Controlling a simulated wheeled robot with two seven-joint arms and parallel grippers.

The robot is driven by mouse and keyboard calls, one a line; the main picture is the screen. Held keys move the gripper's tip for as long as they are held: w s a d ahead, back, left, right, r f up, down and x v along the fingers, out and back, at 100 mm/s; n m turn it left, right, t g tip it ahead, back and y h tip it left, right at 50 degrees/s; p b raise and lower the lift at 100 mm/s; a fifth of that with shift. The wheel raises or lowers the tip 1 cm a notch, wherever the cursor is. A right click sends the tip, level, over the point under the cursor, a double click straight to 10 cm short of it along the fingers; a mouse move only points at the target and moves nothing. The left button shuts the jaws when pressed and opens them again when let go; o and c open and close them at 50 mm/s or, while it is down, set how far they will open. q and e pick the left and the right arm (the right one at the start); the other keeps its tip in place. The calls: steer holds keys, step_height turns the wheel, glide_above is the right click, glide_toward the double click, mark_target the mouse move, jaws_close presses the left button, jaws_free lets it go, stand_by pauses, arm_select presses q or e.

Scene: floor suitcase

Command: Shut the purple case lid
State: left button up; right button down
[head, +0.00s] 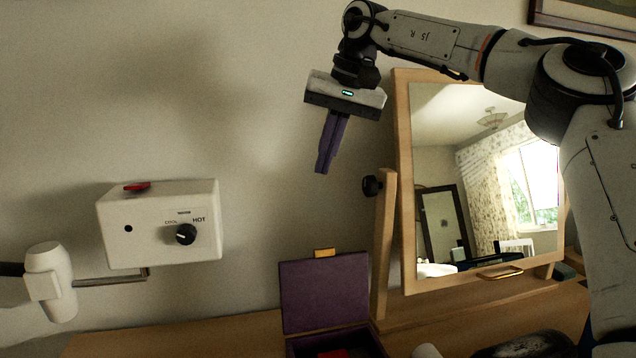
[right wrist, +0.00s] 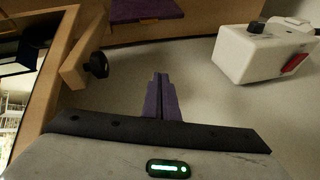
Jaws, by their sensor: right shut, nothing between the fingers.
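The purple case (head: 330,342) stands on the wooden dresser top at the bottom middle of the head view, its near part cut off by the frame edge. Its purple lid (head: 325,292) is open and stands upright, with a gold tab (head: 324,253) on its top edge. Something red lies inside the case. The lid also shows at the top of the right wrist view (right wrist: 146,9). My right gripper (head: 321,172) is shut and empty, its purple fingers pointing down, well above the lid and apart from it. My left gripper is not in view.
A mirror (head: 480,190) in a wooden frame stands right of the case, its post (head: 384,245) and dark knob (head: 371,186) close to the lid. A white wall box (head: 160,225) with a dial and a white hair dryer (head: 50,283) are at left. Bare wall lies between.

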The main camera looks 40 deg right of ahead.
step_height(320, 180, down, 14)
steer(key=s+a+n+g+h+b, duration=0.1)
steer(key=s+n+g, duration=0.1)
steer(key=shift+a+f+g, duration=0.15)
steer(key=shift+a+g, duration=0.15)
steer(key=shift+s, duration=0.1)
steer(key=shift+b, duration=0.3)
